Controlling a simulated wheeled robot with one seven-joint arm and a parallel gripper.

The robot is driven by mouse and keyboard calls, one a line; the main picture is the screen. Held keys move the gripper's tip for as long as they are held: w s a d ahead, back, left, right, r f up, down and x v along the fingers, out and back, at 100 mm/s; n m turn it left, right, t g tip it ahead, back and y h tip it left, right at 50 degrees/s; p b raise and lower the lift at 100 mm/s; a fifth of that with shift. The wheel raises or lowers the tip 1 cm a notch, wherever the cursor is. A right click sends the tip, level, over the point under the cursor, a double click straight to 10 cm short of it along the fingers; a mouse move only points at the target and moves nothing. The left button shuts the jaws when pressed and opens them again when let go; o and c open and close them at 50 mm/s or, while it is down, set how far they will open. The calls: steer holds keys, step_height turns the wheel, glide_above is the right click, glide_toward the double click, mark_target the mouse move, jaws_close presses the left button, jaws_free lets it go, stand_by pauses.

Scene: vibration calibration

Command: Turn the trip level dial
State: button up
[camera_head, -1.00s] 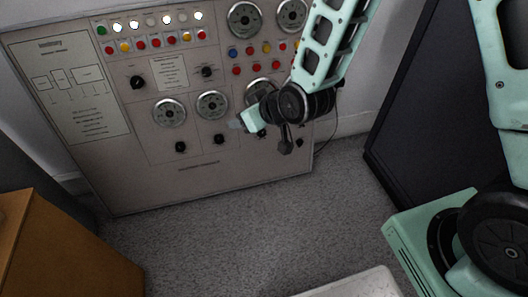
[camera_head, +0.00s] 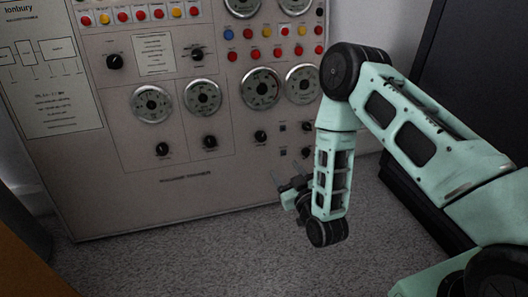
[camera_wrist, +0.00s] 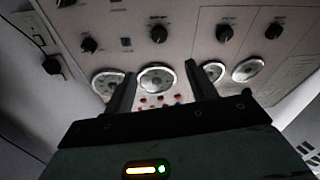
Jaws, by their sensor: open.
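The grey panel (camera_head: 165,205) carries several black knobs. Labels are too small to tell which one is the trip level dial. In the head view, knobs sit below the round gauges at left (camera_head: 162,149), middle (camera_head: 210,142) and right (camera_head: 260,136). My gripper (camera_head: 286,176) is open and empty, low in front of the panel, below and right of these knobs. In the wrist view, my gripper (camera_wrist: 162,72) has its two fingers apart, with a gauge (camera_wrist: 157,79) framed between them and a black knob (camera_wrist: 159,34) above. No knob appears held.
A dark cabinet (camera_head: 465,75) stands right. A brown wooden piece (camera_head: 30,262) is at lower left. Carpet (camera_head: 190,265) in front is clear.

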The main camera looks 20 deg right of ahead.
mark_target(262, 137)
steer(key=w+b, duration=0.2)
steer(key=w, duration=0.3)
steer(key=w+a+b, duration=0.1)
steer(key=w+b, duration=0.2)
steer(key=w, duration=0.3)
steer(key=w+b, duration=0.3)
steer(key=w, duration=0.2)
steer(key=shift+w+a, duration=0.25)
steer(key=shift+a, duration=0.15)
steer(key=shift+w, duration=0.35)
steer(key=c, duration=1)
